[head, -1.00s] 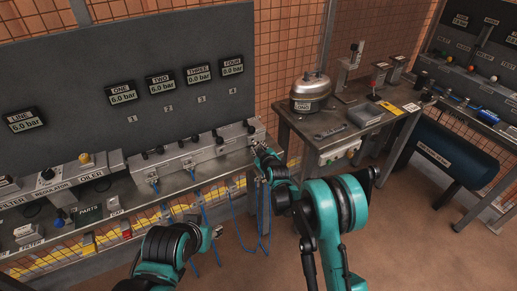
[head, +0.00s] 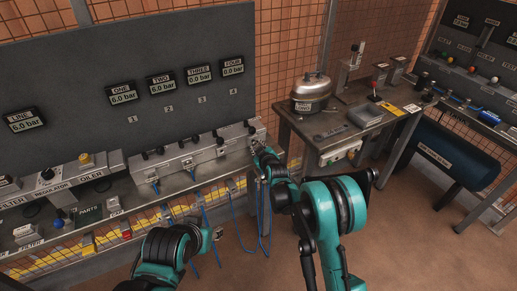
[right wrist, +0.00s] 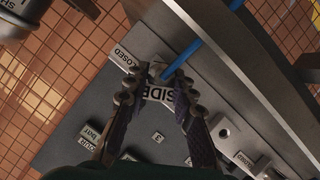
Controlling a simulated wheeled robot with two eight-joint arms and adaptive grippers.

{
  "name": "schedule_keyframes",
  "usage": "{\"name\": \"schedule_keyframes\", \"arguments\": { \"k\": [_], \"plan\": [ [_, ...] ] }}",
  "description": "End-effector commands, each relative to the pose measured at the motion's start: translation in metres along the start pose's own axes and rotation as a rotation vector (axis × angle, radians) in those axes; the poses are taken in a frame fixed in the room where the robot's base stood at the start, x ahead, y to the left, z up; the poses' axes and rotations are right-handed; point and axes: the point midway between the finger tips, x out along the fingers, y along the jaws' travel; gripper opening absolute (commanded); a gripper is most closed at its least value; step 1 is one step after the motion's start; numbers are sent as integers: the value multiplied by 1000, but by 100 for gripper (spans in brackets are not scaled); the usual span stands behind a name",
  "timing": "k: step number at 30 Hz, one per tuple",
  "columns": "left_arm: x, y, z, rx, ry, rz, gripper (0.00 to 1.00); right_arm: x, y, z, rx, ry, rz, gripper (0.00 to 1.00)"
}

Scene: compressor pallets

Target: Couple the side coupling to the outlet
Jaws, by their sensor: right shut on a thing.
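My right gripper (head: 262,156) is at the right end of the manifold block (head: 190,152). In the right wrist view, its fingers (right wrist: 157,88) are closed around a small grey fitting, the side coupling (right wrist: 156,72), with a SIDE label (right wrist: 180,104) between the fingers. A blue hose (right wrist: 207,50) runs away beside it. The outlet itself is hidden by the gripper, so I cannot tell whether the coupling is seated. My left gripper (head: 215,233) is low in front of the bench, mostly behind its own arm; its jaws are unclear.
Blue hoses (head: 234,222) hang before the bench. A side table (head: 325,126) with a metal pot (head: 311,93) stands to the right.

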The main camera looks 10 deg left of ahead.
Motion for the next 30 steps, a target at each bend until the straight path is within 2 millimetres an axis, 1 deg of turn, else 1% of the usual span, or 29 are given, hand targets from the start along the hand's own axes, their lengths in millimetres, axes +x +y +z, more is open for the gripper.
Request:
{"name": "schedule_keyframes", "arguments": {
  "k": [19, 20, 21, 22, 30],
  "plan": [
    [1, 0, 1, 0, 0, 0, 40, 15, 0, -7, -2, 0, 0, 0],
    [1, 0, 1, 0, 0, 0, 40, 15, 0, -7, -2, 0, 0, 30],
    [1, 0, 1, 0, 0, 0, 40, 15, 0, -7, -1, 0, 0, 40],
    [1, 0, 1, 0, 0, 0, 40, 15, 0, -7, -1, 0, 0, 48],
    [1, 0, 1, 0, 0, 0, 40, 14, 0, -6, -1, 0, 0, 49]
  ]
}}
